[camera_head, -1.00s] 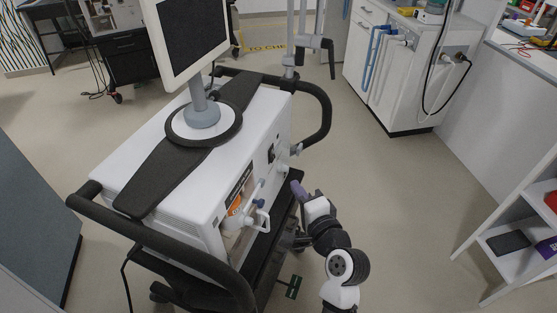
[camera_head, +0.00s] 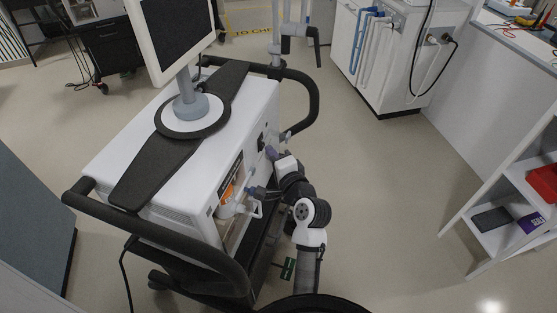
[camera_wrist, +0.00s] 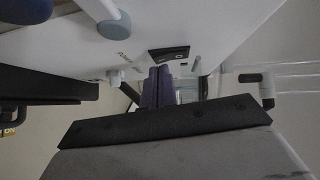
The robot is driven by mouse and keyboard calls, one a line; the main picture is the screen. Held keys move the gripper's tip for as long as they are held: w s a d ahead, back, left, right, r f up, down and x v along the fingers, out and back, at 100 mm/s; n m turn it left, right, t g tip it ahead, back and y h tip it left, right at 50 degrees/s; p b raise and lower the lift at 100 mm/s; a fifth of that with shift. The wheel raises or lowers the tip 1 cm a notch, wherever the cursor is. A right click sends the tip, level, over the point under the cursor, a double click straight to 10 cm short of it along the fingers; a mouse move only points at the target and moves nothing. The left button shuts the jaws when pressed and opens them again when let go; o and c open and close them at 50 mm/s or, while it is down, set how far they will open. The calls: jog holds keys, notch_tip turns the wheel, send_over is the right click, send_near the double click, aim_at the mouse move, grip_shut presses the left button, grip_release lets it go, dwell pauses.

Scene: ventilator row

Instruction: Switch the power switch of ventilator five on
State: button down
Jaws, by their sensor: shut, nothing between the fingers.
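The ventilator (camera_head: 150,160) is a white box on a cart with a screen on top. I cannot read a number on it. A black fitting (camera_head: 262,141) is set in its right side panel; it also shows in the wrist view (camera_wrist: 169,53) as a black plate with a small light mark. It looks like the power switch, but its position is too small to tell. My gripper (camera_head: 271,153) has purple fingers, shut and empty, close to that panel and just below the fitting. In the wrist view the fingertips (camera_wrist: 160,69) are just below the black plate; contact cannot be told.
Hoses and ports (camera_head: 250,205) stick out of the ventilator's front, left of my arm. A black handle rail (camera_head: 313,100) curves out beyond the panel. A white shelf unit (camera_head: 500,215) stands at the right. The floor between is clear.

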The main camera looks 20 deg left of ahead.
jog(key=shift+w+a, duration=0.2)
jog(key=shift+a+f+b, duration=0.1)
jog(key=shift+a+b, duration=0.15)
jog(key=shift+b, duration=0.15)
jog(key=shift+s, duration=0.1)
